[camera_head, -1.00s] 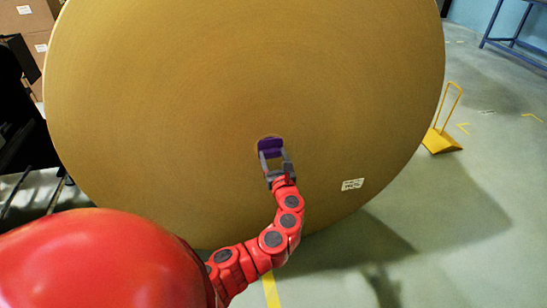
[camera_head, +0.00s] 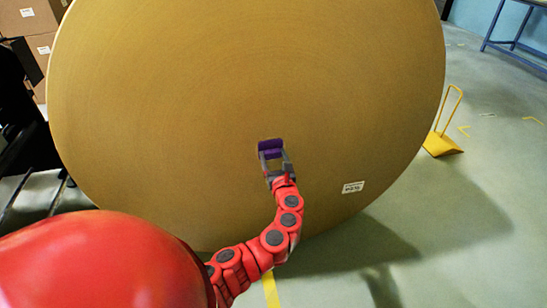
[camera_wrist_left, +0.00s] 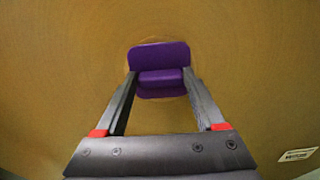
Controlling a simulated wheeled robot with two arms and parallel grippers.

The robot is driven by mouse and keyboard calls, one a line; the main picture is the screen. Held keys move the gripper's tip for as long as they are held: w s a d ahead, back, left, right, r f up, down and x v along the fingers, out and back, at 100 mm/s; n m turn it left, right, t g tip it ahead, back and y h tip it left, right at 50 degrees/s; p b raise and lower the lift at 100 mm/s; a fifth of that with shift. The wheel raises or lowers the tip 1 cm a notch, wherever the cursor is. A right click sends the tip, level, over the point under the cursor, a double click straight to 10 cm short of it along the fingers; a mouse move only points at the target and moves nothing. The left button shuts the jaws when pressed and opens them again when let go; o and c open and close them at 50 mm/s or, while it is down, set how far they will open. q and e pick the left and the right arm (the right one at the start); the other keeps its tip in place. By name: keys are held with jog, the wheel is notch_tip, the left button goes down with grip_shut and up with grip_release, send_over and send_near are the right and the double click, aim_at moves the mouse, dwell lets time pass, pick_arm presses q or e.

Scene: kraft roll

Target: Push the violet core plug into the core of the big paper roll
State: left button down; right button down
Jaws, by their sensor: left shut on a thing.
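The big paper roll (camera_head: 200,100) fills the middle of the head view, with its flat brown face toward me. My left gripper (camera_head: 272,154) is shut on the violet core plug (camera_head: 270,145), in front of the lower middle of that face. In the left wrist view, the plug (camera_wrist_left: 160,56) sits between the two fingertips of my left gripper (camera_wrist_left: 160,77), with the roll face (camera_wrist_left: 60,60) behind it. The core opening is hidden behind the plug, and I cannot tell how deep the plug sits in it. My right gripper is out of view.
A yellow wedge with a handle (camera_head: 441,143) stands on the floor right of the roll. A blue metal frame (camera_head: 510,42) is at the top right, and cardboard boxes (camera_head: 35,25) are stacked at the top left. The floor at right is mostly clear.

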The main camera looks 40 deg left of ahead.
pick_arm(q)
grip_release()
